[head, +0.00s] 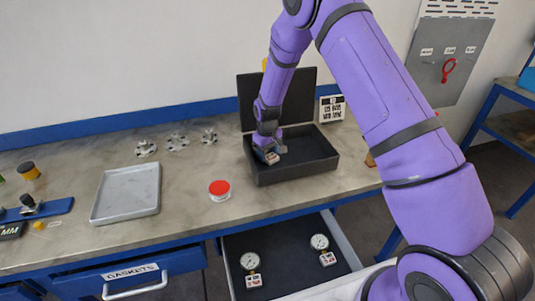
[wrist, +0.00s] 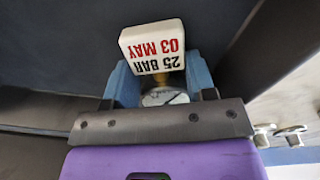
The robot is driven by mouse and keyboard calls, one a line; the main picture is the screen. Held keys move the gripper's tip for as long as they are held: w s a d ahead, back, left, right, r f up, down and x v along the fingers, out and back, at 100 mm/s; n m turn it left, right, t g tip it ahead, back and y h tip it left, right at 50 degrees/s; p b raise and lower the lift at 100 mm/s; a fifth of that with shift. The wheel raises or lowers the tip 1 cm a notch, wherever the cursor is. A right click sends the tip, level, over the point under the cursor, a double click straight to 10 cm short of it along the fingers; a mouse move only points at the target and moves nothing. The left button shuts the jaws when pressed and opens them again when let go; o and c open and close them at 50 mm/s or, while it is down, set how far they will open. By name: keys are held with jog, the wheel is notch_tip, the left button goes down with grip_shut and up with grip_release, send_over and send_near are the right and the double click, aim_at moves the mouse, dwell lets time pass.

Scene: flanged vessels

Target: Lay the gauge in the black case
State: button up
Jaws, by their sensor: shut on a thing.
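The black case (head: 296,174) stands open on the bench in the head view, its lid raised at the back. My gripper (head: 267,150) reaches down into the left part of the case. In the wrist view my gripper (wrist: 161,82) is shut on a gauge, its round white dial (wrist: 165,98) between the blue fingers. The gauge carries a white block (wrist: 153,46) reading "25 BAR" and "03 MAY" in the wrist view. The case's dark interior lies around it; whether the gauge touches the floor I cannot tell.
An open drawer below holds two other gauges (head: 250,262) (head: 320,243) with tags. A red-lidded tin (head: 220,190) and a grey tray (head: 127,193) stand left of the case. A black-and-white printed card (head: 332,108) stands behind its right side. The case's right half looks empty.

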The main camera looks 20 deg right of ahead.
jog(key=shift+f, duration=0.15)
jog(key=shift+f, duration=0.1)
jog(key=o, duration=1.1)
jog(key=shift+c, duration=0.2)
